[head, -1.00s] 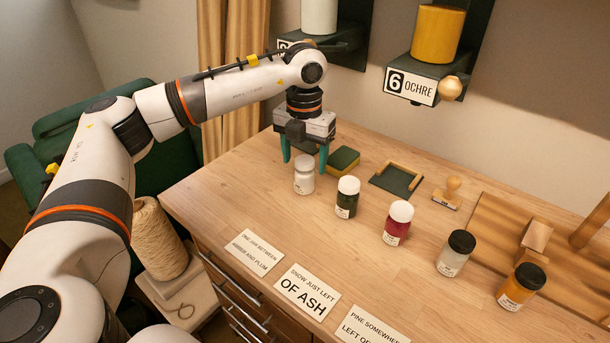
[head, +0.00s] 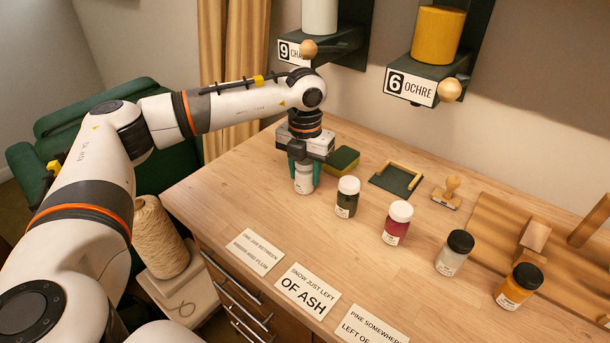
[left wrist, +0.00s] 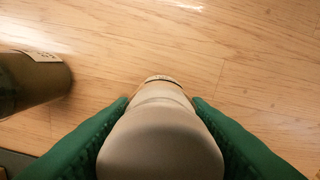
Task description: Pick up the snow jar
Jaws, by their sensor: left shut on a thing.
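The snow jar (head: 303,184), white with a white lid, stands upright at the left end of the jar row in the head view. My left gripper (head: 304,178) is directly above it, its green fingers on either side of the jar, shut on it. In the left wrist view the jar (left wrist: 160,140) fills the space between the two green fingers. The jar appears to be still at table height. My right gripper is in neither view.
To its right stand a dark green jar (head: 347,198), a crimson jar (head: 397,224), a grey jar (head: 455,254) and an ochre jar (head: 520,287). A sponge (head: 343,159) lies behind. Cards (head: 307,291) lie along the front edge of the table (head: 230,195).

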